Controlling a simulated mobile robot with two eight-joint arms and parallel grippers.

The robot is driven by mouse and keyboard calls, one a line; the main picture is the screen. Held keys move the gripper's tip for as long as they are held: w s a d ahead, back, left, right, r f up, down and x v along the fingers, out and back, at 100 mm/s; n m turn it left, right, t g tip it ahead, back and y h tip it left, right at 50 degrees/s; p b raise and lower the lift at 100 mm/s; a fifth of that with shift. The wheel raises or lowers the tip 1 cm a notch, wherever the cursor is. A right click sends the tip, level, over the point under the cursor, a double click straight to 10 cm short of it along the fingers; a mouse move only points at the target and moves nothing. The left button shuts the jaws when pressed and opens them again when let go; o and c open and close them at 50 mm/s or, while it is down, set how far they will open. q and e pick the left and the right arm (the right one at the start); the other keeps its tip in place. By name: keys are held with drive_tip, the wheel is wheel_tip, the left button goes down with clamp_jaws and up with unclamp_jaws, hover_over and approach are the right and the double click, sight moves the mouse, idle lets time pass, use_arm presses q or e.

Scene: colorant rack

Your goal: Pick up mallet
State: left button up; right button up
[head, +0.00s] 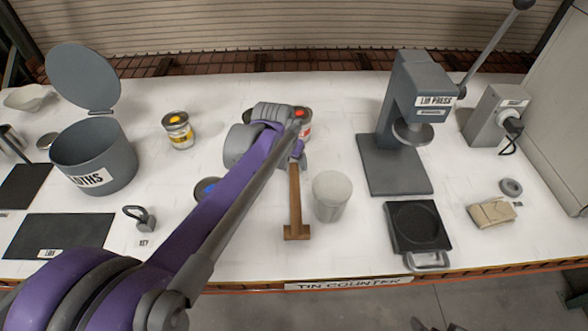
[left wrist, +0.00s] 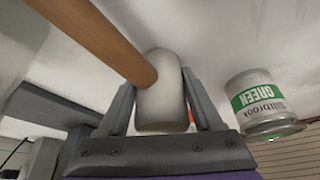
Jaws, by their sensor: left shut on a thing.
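The mallet's brown wooden handle (head: 295,200) shows in the head view, running toward the front edge from my left gripper (head: 299,153), with a wider brown block at its near end. In the left wrist view the handle (left wrist: 105,45) comes from the upper left and meets a pale grey rounded piece (left wrist: 162,105), which looks like the mallet's head. The fingers of my left gripper (left wrist: 162,100) are on both sides of this piece, shut on it. In the head view the gripper and arm mostly hide it. I cannot tell the height above the counter. My right gripper is not in view.
A pale cylinder (head: 332,197) stands close right of the handle. A green-labelled tin (left wrist: 262,103) is right of the gripper in the wrist view. A yellow-labelled tin (head: 179,131), cloths bin (head: 95,160), lid press (head: 400,130) and black plate (head: 415,228) stand around.

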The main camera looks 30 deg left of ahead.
use_arm(q)
clamp_jaws()
drive_tip(key=shift+r, duration=0.1)
wheel_tip(320, 180, up, 10)
drive_tip(key=shift+f+p, duration=0.1)
drive_tip(key=shift+p, duration=0.3)
